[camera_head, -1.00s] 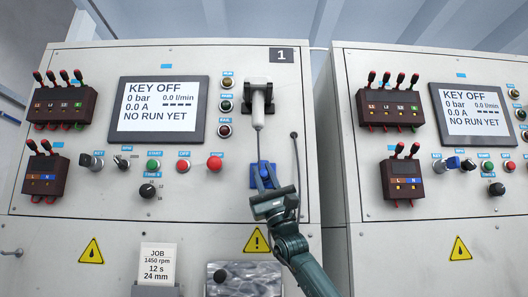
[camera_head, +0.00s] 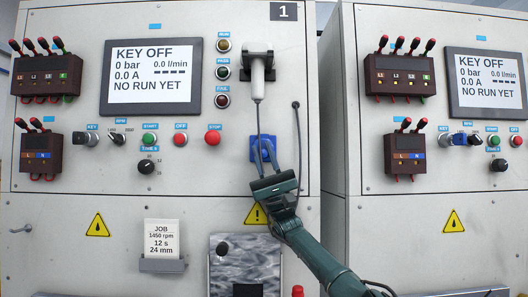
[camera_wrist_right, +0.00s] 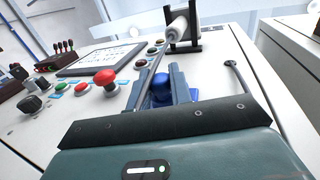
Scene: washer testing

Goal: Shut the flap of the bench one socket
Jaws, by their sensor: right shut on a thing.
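The blue socket (camera_head: 263,149) of bench one sits low on the right part of the panel under the number 1 sign (camera_head: 284,12). My right gripper (camera_head: 264,146) reaches up to it from below, with its two fingers closed on the blue flap. In the right wrist view, a rounded blue part, the flap (camera_wrist_right: 162,88), shows between the fingers (camera_wrist_right: 161,78). The fingers hide part of the socket, so I cannot tell how far the flap is swung. My left gripper is not in view.
A white handpiece (camera_head: 257,75) hangs in a dark holder above the socket, with a thin line running down from it. A dark cable (camera_head: 297,140) hangs to the right. The red stop button (camera_head: 213,138) is to the left. A second bench (camera_head: 440,230) stands at right.

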